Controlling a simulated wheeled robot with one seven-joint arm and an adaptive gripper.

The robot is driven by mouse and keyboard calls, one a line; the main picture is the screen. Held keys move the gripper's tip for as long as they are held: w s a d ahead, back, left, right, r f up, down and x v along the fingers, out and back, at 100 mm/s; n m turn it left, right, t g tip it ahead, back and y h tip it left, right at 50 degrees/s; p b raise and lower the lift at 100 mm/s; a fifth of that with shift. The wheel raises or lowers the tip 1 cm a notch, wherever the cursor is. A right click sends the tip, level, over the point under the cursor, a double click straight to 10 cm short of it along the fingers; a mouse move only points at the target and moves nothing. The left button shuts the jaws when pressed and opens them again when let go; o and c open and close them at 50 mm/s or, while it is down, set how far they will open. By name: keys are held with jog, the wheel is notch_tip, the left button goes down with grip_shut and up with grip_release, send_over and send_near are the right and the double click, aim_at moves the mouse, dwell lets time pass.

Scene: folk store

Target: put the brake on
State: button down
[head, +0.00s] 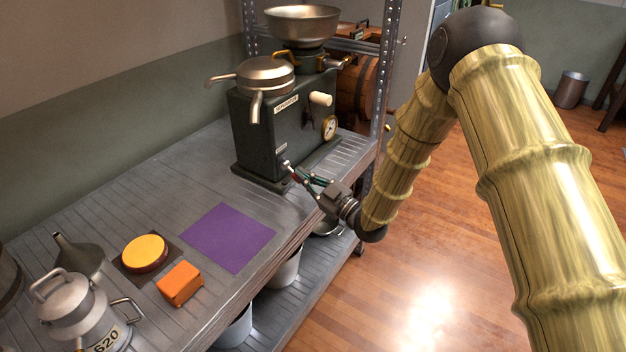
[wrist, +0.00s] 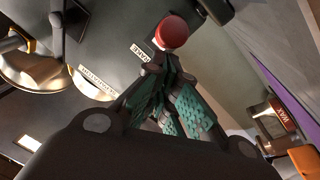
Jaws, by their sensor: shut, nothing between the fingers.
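The separator (head: 255,135) is a dark green machine with metal bowls and spouts on top, standing at the far end of the bench. A small brake label (wrist: 140,52) is on its face in the wrist view. The brake lever's red knob (wrist: 172,32) is just beyond my fingertips there, close to the label. The lever's shaft is mostly hidden by my fingers. My gripper (head: 297,174) is at the machine's lower front; it also shows in the wrist view (wrist: 170,68). Its fingers are shut with nothing between them. I cannot tell whether they touch the knob.
A crank with a pale handle (head: 320,99) and a round gauge (head: 329,128) are on the machine above my gripper. A purple mat (head: 228,238), an orange block (head: 180,284), a yellow-topped disc (head: 144,252) and a metal can (head: 75,305) are on the bench.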

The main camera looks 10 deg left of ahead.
jog(key=shift+f, duration=0.2)
dwell(0.4)
jog(key=shift+s+d+r, duration=0.15)
jog(key=shift+r, duration=0.3)
jog(key=s+r+v, duration=0.1)
jog(key=r+v, duration=0.1)
jog(key=v, duration=0.9)
jog(key=shift+s+a+f, duration=0.25)
